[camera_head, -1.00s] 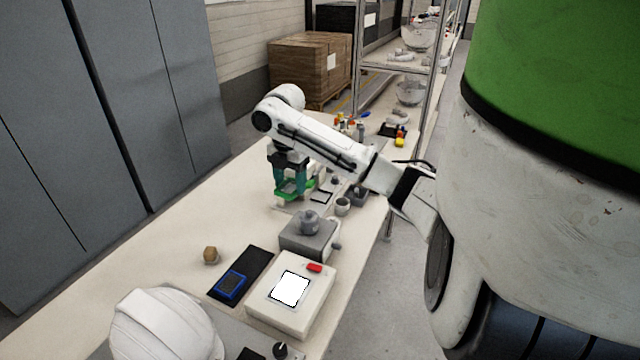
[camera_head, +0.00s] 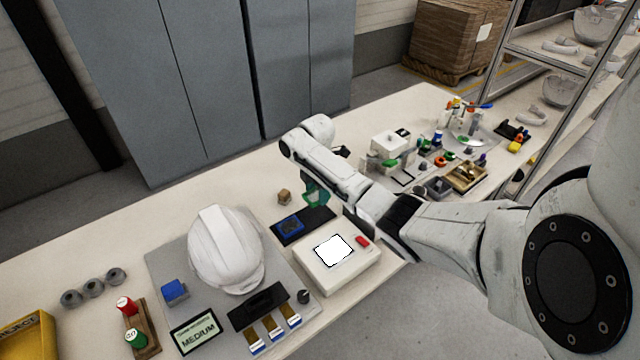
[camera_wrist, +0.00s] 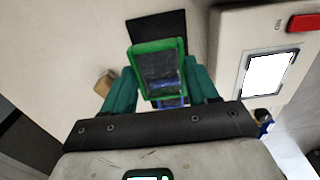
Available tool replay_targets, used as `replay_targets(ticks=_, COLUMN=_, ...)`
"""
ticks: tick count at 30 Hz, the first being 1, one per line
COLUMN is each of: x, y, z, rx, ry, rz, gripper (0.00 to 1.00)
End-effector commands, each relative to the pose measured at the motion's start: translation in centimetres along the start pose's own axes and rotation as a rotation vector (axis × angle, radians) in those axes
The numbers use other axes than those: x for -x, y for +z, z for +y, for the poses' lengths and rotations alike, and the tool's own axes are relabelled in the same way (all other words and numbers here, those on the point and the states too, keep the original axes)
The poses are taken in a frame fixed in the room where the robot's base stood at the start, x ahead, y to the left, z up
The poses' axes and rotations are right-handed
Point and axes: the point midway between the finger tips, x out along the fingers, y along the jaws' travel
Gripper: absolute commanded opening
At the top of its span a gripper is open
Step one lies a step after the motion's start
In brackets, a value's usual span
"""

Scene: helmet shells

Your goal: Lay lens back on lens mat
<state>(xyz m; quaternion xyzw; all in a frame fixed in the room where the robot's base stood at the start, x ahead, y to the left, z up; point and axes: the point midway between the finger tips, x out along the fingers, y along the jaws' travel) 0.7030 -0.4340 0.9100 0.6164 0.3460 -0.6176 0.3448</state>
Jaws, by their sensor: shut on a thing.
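My gripper (camera_head: 316,190) is shut on a green-framed lens (camera_wrist: 158,72) with a dark, see-through pane. In the wrist view its teal fingers (camera_wrist: 160,85) lie along both sides of the frame. In the head view the green lens (camera_head: 313,199) shows only partly beneath my arm, over the far right part of the black mat (camera_head: 318,217). The mat (camera_wrist: 156,27) also shows beyond the lens in the wrist view. A blue-framed lens (camera_head: 290,225) lies on the mat's left part; in the wrist view it is mostly hidden behind the green lens.
A white box with a bright screen and red button (camera_head: 348,251) stands right beside the mat. A small brown block (camera_head: 284,196) lies behind it. A white helmet (camera_head: 222,247) on a grey board is to the left. Small parts crowd the table's far right.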

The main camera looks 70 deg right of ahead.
Motion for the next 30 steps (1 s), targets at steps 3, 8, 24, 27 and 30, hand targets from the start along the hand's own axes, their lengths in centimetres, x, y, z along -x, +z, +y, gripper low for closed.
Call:
replay_targets(ticks=3, x=-1.3, y=0.1, z=0.0, rx=0.0, ry=0.001, rz=0.0, gripper=0.28)
replay_targets(ticks=8, x=-3.0, y=0.1, z=0.0, rx=0.001, ry=0.001, rz=0.0, gripper=0.28)
replay_targets(ticks=24, x=-6.3, y=0.1, z=0.0, rx=0.0, ry=0.001, rz=0.0, gripper=0.28)
replay_targets(ticks=27, x=-6.3, y=0.0, z=0.0, rx=0.0, ry=0.001, rz=0.0, gripper=0.28)
replay_targets(ticks=30, x=-6.3, y=0.0, z=0.0, rx=0.0, ry=0.001, rz=0.0, gripper=0.28)
